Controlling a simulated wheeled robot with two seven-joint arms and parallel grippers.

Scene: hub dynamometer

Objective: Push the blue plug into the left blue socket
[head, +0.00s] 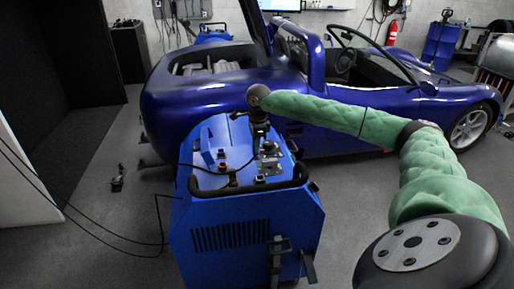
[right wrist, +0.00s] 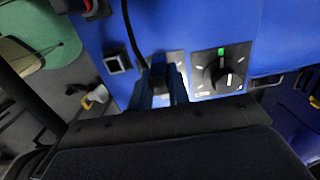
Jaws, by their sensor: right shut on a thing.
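My right gripper (head: 260,136) reaches down over the top panel of the blue machine (head: 215,240). In the right wrist view the gripper (right wrist: 162,88) is shut on a dark plug (right wrist: 158,68) with a black cable running up from it. The plug's blue colour is not clear. Its tip is hidden, so I cannot tell whether it is in a socket. A square dark-framed socket (right wrist: 117,62) lies to its left, apart from it. A pale plate (right wrist: 175,58) shows just behind the plug. I cannot tell which opening is the left blue socket. My left gripper is not in view.
A black rotary knob (right wrist: 219,72) with a green mark sits right of the plug. The machine has a black handle rail (head: 250,188) in front. Loose black cables (head: 95,232) hang at left. A blue car (head: 200,100) stands close behind.

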